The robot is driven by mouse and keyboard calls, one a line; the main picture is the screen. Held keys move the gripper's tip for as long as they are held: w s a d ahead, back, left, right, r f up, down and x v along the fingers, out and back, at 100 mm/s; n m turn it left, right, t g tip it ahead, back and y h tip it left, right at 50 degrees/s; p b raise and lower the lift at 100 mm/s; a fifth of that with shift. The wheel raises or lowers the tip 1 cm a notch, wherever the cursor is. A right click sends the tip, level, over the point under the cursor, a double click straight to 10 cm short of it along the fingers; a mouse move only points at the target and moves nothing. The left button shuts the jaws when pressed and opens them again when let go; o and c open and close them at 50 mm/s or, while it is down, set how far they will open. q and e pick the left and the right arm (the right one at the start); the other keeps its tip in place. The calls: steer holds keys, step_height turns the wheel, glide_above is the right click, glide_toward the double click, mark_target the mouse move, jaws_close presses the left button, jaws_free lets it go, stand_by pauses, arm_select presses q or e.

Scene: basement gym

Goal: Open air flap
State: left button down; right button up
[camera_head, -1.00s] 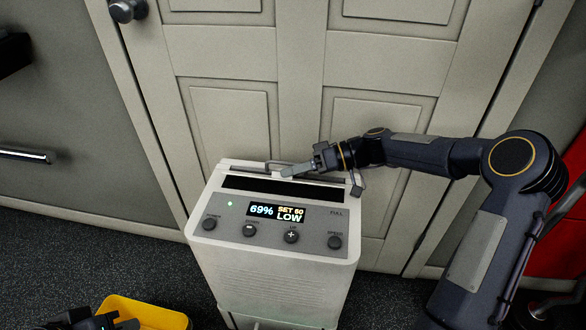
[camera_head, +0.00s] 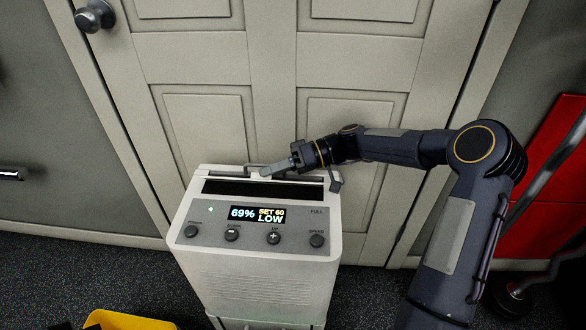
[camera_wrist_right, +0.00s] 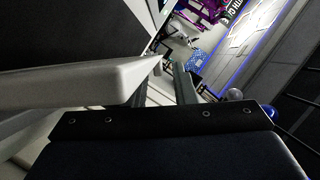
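The white dehumidifier (camera_head: 258,282) stands upright in front of a door. A dark slot (camera_head: 262,188) runs across its top, behind the grey control panel. A thin light strip lies along the slot's back edge; I cannot tell how far the air flap is raised. My right gripper (camera_head: 270,170) is at this back edge, its fingers pointing left along it. Contact is unclear. In the right wrist view, the fingers (camera_wrist_right: 163,90) stand apart with a gap between them, and a pale edge, probably the dehumidifier's (camera_wrist_right: 75,88), is close at left. My left gripper is out of view.
The panelled door (camera_head: 270,70) is close behind the dehumidifier. A yellow container (camera_head: 125,320) is on the floor at the lower left. A red object (camera_head: 545,215) and a metal bar are at the right. Dark carpet (camera_head: 100,275) is free at the left.

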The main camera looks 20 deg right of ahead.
steer(key=shift+f, duration=0.15)
steer(key=shift+s+f+b, duration=0.1)
steer(key=shift+b, duration=0.25)
steer(key=shift+s+a+f+n+t+h+b, duration=0.1)
steer(key=shift+s+f+n+t+h+b, duration=0.15)
steer(key=shift+n+b, duration=0.35)
steer(key=shift+s+a+f+n+t+h+b, duration=0.15)
steer(key=shift+s+n+h+b, duration=0.1)
steer(key=shift+n+b, duration=0.3)
steer(key=p+v, duration=0.1)
steer(key=v, duration=0.2)
steer(key=p+v, duration=0.1)
steer(key=v, duration=0.1)
steer(key=r+p+v, duration=0.1)
steer(key=v, duration=0.2)
steer(key=shift+d+r, duration=0.1)
steer(key=shift+d, duration=0.1)
steer(key=s+r+m+h+p, duration=0.3)
steer(key=s+r+p, duration=0.4)
steer(key=s, duration=0.4)
steer(key=s+r+m+t+h+p, duration=0.1)
steer(key=s+r+m+h+p, duration=0.3)
steer(key=s+r+h+p, duration=0.2)
steer(key=s+r+p, duration=0.2)
steer(key=s+r, duration=0.2)
steer(key=shift+s+a, duration=0.4)
